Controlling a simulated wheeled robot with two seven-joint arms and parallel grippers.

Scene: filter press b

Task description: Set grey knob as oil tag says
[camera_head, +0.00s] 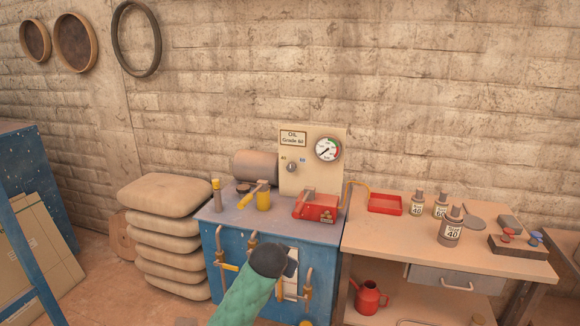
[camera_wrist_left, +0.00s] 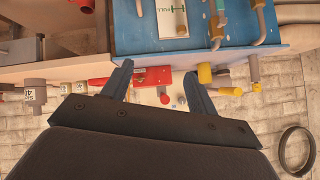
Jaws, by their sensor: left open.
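The grey knob (camera_head: 292,167) is on an upright cream panel (camera_head: 312,185) at the back of the blue machine. Small marks flank it, seemingly 40 at left and 60 at right; its pointing direction is too small to tell. The oil tag (camera_head: 293,138), above the knob, appears to read "OIL Grade 60". My left gripper (camera_head: 289,267) is in front of the machine, below and apart from the knob. In the left wrist view its two fingers (camera_wrist_left: 159,70) are spread and empty. My right gripper is not in view.
A gauge (camera_head: 327,149) is right of the knob. A red box (camera_head: 316,207) and yellow-handled parts (camera_head: 263,199) stand on the machine top (camera_head: 235,215) before the panel. Brass pipes (camera_head: 220,265) run down its front. A bench (camera_head: 430,237) with oil bottles (camera_head: 450,229) stands right, sacks (camera_head: 165,193) left.

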